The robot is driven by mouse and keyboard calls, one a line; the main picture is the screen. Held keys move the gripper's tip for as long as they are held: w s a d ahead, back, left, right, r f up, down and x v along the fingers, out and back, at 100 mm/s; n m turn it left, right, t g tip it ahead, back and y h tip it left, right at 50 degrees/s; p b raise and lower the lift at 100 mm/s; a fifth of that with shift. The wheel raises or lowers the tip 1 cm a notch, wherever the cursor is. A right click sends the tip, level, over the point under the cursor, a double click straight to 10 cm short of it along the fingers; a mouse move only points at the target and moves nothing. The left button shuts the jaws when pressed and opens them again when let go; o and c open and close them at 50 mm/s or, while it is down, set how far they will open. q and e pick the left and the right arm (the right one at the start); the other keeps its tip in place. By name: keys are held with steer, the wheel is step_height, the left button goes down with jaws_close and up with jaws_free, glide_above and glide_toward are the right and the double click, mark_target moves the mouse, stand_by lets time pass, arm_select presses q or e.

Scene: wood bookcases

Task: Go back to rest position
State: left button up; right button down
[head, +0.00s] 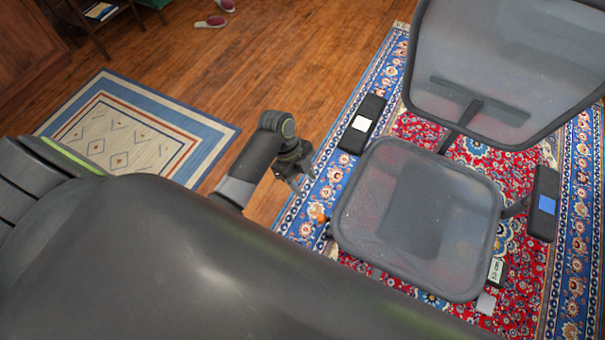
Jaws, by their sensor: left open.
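My left gripper (296,182) is near the middle of the head view, at the end of my dark grey left arm. It is open, with nothing seen between its fingers, and points down to the right. It shows just left of the office chair's seat, over the edge of the patterned rug. My right gripper is not in view. A large dark part of my own body hides the lower left of the view.
A grey mesh office chair (415,215) stands on a red and blue rug (525,285) at the right. A small beige rug (130,140) and slippers (211,22) lie on the wood floor.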

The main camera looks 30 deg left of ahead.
arm_select(q)
steer(key=shift+a+r, duration=0.1)
steer(key=shift+r, duration=0.25)
stand_by(0.3)
